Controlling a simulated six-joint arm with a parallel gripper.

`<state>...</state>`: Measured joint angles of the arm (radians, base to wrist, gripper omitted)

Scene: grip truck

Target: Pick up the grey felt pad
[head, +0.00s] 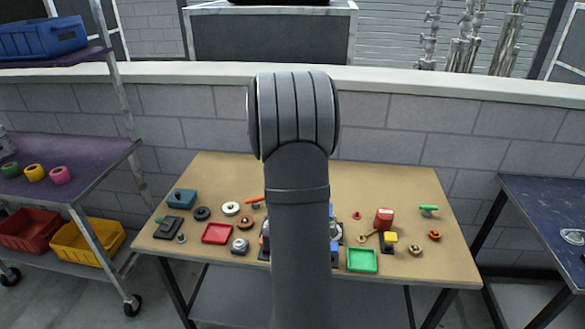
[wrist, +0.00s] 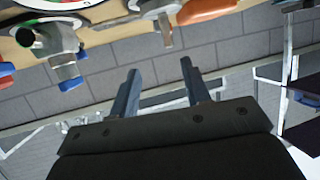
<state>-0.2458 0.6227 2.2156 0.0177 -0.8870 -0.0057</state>
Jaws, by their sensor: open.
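I cannot make out a grey felt pad for certain in either view; my arm hides the middle of the wooden table (head: 385,188) in the head view. My gripper (wrist: 159,67) shows in the wrist view with its two dark fingers apart and nothing between them. The gripper is hidden behind my arm in the head view. In the wrist view the table edge with tools lies along the top, beyond the fingertips, and wall and floor structure lie behind them.
Left of my arm are a red tray (head: 217,233), a teal block (head: 182,198) and several rolls. Right of it are a green tray (head: 362,260) and a red can (head: 384,218). An orange-handled tool (wrist: 207,10) and a grey fitting (wrist: 62,45) lie near the wrist camera.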

